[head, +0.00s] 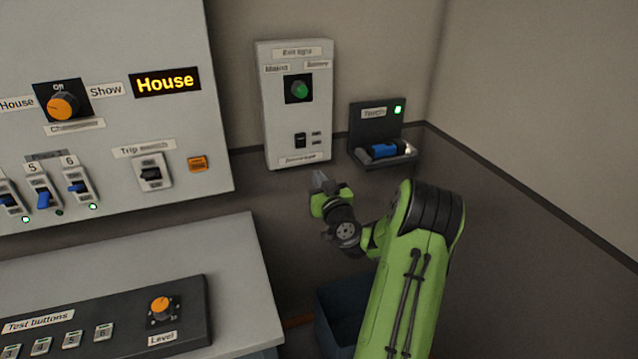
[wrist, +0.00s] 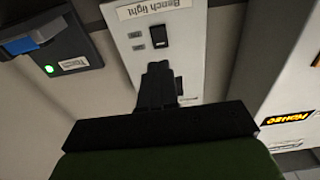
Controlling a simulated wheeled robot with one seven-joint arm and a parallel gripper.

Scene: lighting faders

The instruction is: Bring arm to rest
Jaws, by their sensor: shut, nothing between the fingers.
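My gripper (head: 319,177) shows in the head view just below the white wall box (head: 297,125), with my green arm reaching up from the lower right. The fingers are together and hold nothing. In the wrist view my gripper (wrist: 158,82) points at the same box, near its black rocker switch (wrist: 159,36) and the label "Bench light" (wrist: 153,8). The fingertips look apart from the switch, but the exact gap cannot be told.
A torch holder (head: 378,128) with a blue torch (head: 383,150) and a lit green light is right of the box. A grey control panel (head: 120,110) with a lit "House" sign (head: 165,82) is left. A desk (head: 240,270) with test buttons stands lower left. A dark blue bin (head: 338,305) is partly behind my arm.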

